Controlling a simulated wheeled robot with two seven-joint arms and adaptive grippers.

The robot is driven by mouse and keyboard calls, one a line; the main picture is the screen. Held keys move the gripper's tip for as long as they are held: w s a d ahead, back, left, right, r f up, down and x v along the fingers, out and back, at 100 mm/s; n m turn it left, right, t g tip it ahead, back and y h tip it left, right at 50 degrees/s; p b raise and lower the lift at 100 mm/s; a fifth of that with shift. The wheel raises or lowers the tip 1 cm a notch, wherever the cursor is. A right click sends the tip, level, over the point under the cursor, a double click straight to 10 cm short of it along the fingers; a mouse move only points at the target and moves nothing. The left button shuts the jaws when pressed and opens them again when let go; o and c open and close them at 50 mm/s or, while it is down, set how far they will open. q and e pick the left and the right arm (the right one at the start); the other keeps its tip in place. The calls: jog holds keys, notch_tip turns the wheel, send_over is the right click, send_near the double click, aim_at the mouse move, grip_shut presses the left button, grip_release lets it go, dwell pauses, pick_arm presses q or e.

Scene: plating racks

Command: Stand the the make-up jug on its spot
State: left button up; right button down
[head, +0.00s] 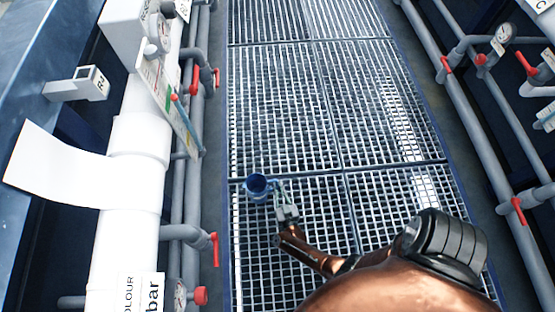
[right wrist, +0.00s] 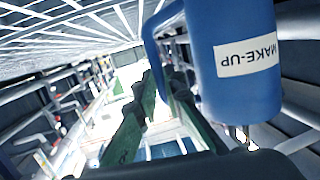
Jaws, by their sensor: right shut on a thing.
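The make-up jug (head: 257,187) is a blue open-topped jug, seen from above over the grating in the head view. In the right wrist view the jug (right wrist: 225,95) shows large, with a white label reading MAKE-UP and a blue handle at its left. My right gripper (head: 280,191) is beside the jug's right side and is shut on it, seemingly at the handle. The exact contact is hard to see. I cannot make out the jug's spot. My left gripper is out of view.
A grated walkway (head: 290,110) runs up the middle and is clear. A thick white pipe (head: 130,190) with a curled white sheet (head: 55,165) stands at the left. Grey pipes with red valve handles (head: 216,250) line both sides, with a gauge (head: 503,33) at the right.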

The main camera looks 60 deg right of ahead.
jog(key=shift+f, duration=0.35)
jog(key=c, duration=1.9)
grip_release()
jog(key=shift+c, duration=0.2)
